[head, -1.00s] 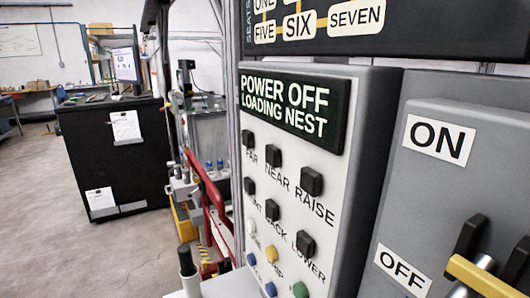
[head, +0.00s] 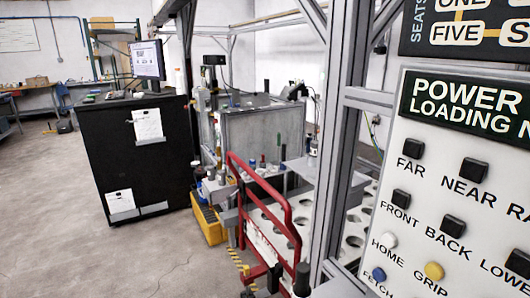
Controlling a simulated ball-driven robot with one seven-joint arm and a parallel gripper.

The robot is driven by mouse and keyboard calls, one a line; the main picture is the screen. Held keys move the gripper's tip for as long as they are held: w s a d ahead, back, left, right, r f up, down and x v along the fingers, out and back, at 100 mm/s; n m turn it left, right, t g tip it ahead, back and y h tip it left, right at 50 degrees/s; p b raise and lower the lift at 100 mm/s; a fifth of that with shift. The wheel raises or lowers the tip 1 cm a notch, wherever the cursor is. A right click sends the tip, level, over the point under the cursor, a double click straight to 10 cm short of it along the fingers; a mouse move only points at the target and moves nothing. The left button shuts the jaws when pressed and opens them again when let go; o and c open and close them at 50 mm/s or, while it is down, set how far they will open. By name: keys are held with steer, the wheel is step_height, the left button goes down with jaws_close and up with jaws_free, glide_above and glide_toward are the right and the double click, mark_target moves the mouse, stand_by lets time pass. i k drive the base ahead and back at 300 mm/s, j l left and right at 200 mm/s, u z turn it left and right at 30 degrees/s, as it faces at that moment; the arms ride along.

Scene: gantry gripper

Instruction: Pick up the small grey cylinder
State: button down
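I cannot make out the small grey cylinder for certain. Several small upright pieces (head: 263,161), some blue or red at the top, stand behind the red frame in the head view, too small to tell apart. A white plate (head: 262,238) with round dark holes lies beyond the red frame, partly hidden by a metal post. A control panel (head: 408,225) fills the right side, with black FAR, NEAR, FRONT and BACK buttons, a white HOME button and a yellow GRIP button (head: 434,271). The panel's right side is cut off. My gripper is not in view.
A red tubular frame (head: 286,205) stands before the holed plate. A metal post (head: 333,150) rises beside the panel. A black cabinet (head: 130,160) with a monitor (head: 148,60) stands at left, a yellow bin (head: 208,224) near it. The concrete floor at left is clear.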

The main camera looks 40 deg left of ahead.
mark_target(314, 146)
steer(key=i+u, duration=0.2)
steer(key=u, duration=0.25)
steer(key=i+u, duration=0.2)
steer(key=u, duration=0.3)
steer(key=k, duration=0.45)
steer(key=i+j+z, duration=0.15)
steer(key=j, duration=0.3)
steer(key=i+j+z, duration=0.15)
steer(key=i+j, duration=0.15)
steer(key=j, duration=0.2)
steer(key=i+j+z, duration=0.15)
steer(key=j, duration=0.4)
steer(key=i+j+z, duration=0.15)
steer(key=j, duration=0.4)
steer(key=i+j+z, duration=0.1)
steer(key=j, duration=0.45)
steer(key=i+j+z, duration=0.15)
steer(key=j, duration=0.4)
steer(key=i+j+z, duration=0.15)
steer(key=j, duration=0.45)
